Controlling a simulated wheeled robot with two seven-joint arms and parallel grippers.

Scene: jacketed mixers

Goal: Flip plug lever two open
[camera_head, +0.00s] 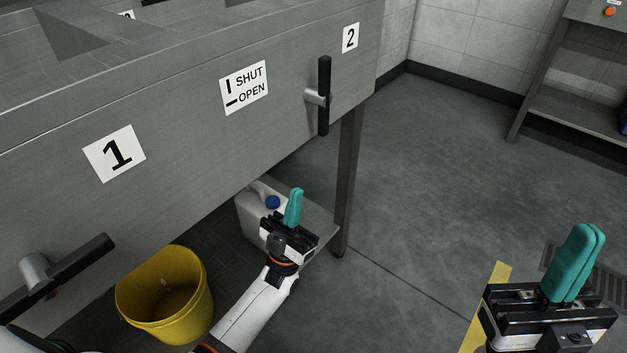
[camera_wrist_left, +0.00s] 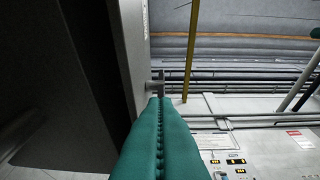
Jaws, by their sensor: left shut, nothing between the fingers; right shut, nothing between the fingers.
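Plug lever two (camera_head: 324,95) is a black bar on a grey hub on the steel front panel, below the "2" label (camera_head: 350,38). It stands upright, which the sign (camera_head: 244,88) marks as shut. My left gripper (camera_head: 293,207) is below and a little left of the lever, apart from it, with its teal fingers shut and empty, pointing up. In the left wrist view the shut fingers (camera_wrist_left: 157,140) point toward a small grey fitting (camera_wrist_left: 157,84) beside the panel; I cannot tell if it is the lever. My right gripper (camera_head: 574,263) is shut and empty at the lower right, far from the panel.
Lever one (camera_head: 75,263) lies near horizontal at the lower left, by the "1" label (camera_head: 114,153). A yellow bucket (camera_head: 166,297) and a white jug with blue cap (camera_head: 248,214) are under the panel. A table leg (camera_head: 348,180) stands below lever two.

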